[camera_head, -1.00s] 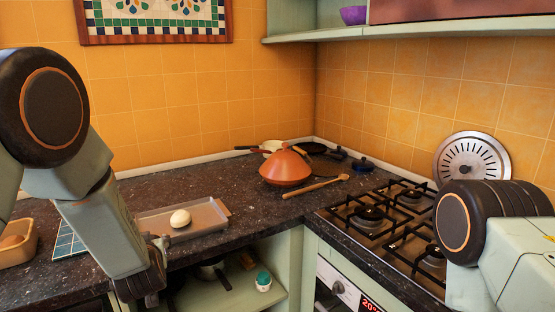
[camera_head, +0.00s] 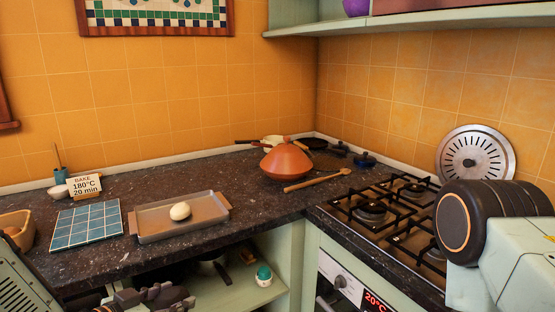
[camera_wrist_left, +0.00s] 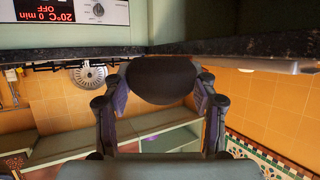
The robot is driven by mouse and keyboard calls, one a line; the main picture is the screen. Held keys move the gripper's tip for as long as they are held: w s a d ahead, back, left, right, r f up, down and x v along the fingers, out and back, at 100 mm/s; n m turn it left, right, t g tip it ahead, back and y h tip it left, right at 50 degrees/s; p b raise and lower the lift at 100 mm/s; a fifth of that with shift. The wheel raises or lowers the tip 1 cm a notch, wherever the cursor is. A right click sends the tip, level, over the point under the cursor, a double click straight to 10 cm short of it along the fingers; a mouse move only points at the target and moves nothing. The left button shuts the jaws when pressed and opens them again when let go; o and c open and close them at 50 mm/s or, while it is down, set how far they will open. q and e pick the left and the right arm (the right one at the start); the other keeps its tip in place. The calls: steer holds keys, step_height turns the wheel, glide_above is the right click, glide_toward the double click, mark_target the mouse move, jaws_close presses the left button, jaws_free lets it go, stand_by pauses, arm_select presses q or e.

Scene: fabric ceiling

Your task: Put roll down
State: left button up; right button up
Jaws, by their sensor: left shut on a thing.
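My left gripper (camera_head: 150,297) is low at the bottom of the head view, in front of the counter's front edge. In the left wrist view my left gripper (camera_wrist_left: 162,100) is shut on a dark, rounded thing that looks like a roll (camera_wrist_left: 160,80). The held roll also shows as a dark shape in the head view (camera_head: 174,299). A pale roll (camera_head: 180,211) lies on a metal baking tray (camera_head: 155,232) on the counter, up and right of the gripper. My right gripper is out of view; only part of its arm shows at the right.
A blue tiled trivet (camera_head: 86,225) lies left of the tray, with a bake card (camera_head: 84,186) behind it. A basket (camera_head: 14,228) stands at the far left. An orange tagine (camera_head: 286,162), wooden spoon (camera_head: 318,181) and gas hob (camera_head: 395,215) are to the right. Open shelves are below.

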arm_select(q)
steer(key=s+d+m+g+h+b, duration=0.3)
steer(key=s+d+m+b, duration=0.1)
steer(key=s, duration=0.7)
steer(key=shift+f+m+g+h+b, duration=0.15)
steer(key=shift+m+g+h+b, duration=0.15)
steer(key=shift+m+h, duration=0.1)
